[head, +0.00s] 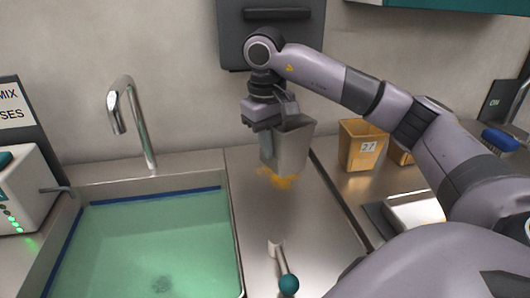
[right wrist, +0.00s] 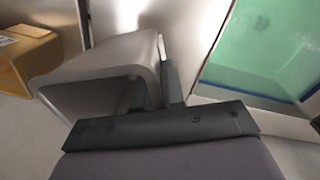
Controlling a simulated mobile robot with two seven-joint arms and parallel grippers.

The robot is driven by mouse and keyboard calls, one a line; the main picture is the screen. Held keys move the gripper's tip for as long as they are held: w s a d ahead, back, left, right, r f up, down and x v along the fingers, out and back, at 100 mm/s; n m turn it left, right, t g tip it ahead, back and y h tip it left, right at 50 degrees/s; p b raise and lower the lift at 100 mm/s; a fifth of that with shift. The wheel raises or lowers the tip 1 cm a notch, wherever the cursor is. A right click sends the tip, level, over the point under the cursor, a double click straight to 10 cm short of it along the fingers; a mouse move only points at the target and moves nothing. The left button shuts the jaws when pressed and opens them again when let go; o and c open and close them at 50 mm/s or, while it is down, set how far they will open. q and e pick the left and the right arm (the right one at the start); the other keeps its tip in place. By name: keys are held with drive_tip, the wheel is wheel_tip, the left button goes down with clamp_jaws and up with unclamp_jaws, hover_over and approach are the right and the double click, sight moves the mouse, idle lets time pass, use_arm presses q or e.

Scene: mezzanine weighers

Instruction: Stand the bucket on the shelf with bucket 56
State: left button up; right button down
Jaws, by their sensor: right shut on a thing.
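The grey bucket (head: 290,147) is in my right gripper (head: 266,138), held upright above the steel counter beside the sink. The jaws are shut on its wall near the rim. In the right wrist view the bucket (right wrist: 95,65) hangs from the fingers (right wrist: 160,88), its opening partly showing. I see no bucket marked 56 and cannot pick out its shelf. My left gripper is not in view.
A tan bucket (head: 362,148), its label perhaps 27, stands right, with another partly behind my arm. Orange patches (head: 280,180) mark the counter. A green-filled sink (head: 150,245), tap (head: 133,115) and teal-knobbed lever (head: 288,282) are nearby.

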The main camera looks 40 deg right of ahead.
drive_tip(key=w, duration=0.1)
drive_tip(key=w+d, duration=0.1)
drive_tip(key=w, duration=0.1)
drive_tip(key=w+d+p, duration=0.1)
drive_tip(key=shift+w+d+r, duration=0.15)
drive_tip(key=shift+w+d, duration=0.1)
drive_tip(key=shift+w, duration=0.15)
drive_tip(key=shift+d+f+p, duration=0.1)
drive_tip(key=shift+f+p, duration=0.45)
drive_tip(key=shift+f, duration=2.75)
drive_tip(key=shift+w+d+f, duration=0.1)
drive_tip(key=shift+w+f, duration=0.1)
drive_tip(key=shift+f, duration=0.05)
drive_tip(key=shift+f, duration=0.1)
drive_tip(key=shift+f, duration=0.15)
drive_tip(key=c, duration=1.2)
unclamp_jaws()
drive_tip(key=shift+c, duration=0.2)
